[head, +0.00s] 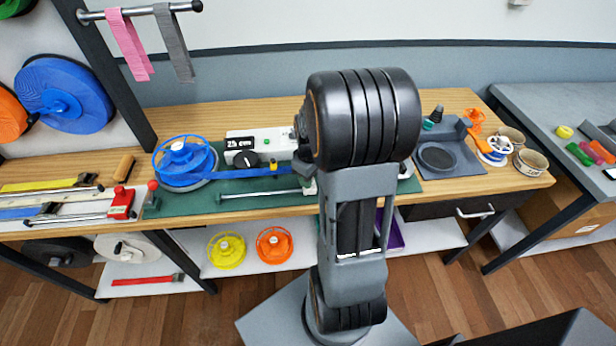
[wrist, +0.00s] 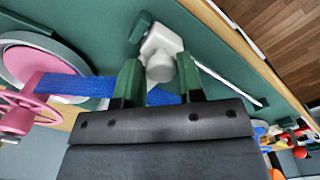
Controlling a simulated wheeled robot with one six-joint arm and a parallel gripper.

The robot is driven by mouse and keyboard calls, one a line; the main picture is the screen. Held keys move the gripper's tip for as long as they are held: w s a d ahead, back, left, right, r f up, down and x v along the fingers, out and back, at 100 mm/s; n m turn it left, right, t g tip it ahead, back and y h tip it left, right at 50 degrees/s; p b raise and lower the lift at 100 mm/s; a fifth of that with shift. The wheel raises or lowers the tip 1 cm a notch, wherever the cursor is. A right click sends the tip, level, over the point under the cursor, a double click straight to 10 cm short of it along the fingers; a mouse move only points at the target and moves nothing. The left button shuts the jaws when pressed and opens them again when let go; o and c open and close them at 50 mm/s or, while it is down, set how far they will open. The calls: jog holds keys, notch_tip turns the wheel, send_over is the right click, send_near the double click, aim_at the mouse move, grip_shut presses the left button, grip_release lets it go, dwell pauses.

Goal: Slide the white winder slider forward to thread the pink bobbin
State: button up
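The white winder slider (wrist: 160,55) shows in the wrist view, with a rounded white knob and a green piece beside it. My gripper (wrist: 158,72) is open, its two dark green fingers on either side of the knob; firm contact cannot be told. The pink bobbin (wrist: 22,112) shows at the left edge of the wrist view, partly cut off. A blue strap (wrist: 75,87) runs from beside the bobbin behind the fingers. In the head view my arm hides the gripper and the pink bobbin. The blue strap there (head: 255,171) reaches right from a blue spool (head: 183,163).
A white box with a "25 cm" display (head: 243,143) stands behind the strap on the green board (head: 190,205). A silver rod (head: 258,193) runs along the board's front. A grey tray (head: 447,163) and small containers (head: 531,162) stand right of my arm.

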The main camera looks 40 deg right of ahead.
jog(key=o, duration=0.4)
jog(key=shift+d, duration=0.15)
jog(key=shift+r, duration=0.1)
notch_tip(320, 180, up, 14)
jog(key=shift+f, duration=0.15)
dwell(0.7)
jog(key=s+a+m+t, duration=0.1)
jog(key=s+a, duration=0.1)
jog(key=a, duration=0.3)
jog(key=s+a+m+t, duration=0.1)
jog(key=s+a, duration=0.1)
jog(key=a, duration=0.3)
jog(key=s+a+m+t, duration=0.1)
jog(key=s+a+t, duration=0.1)
jog(key=a, duration=0.3)
jog(key=shift+s+a+f, duration=0.1)
jog(key=shift+s+f, duration=0.2)
jog(key=shift+s, duration=0.1)
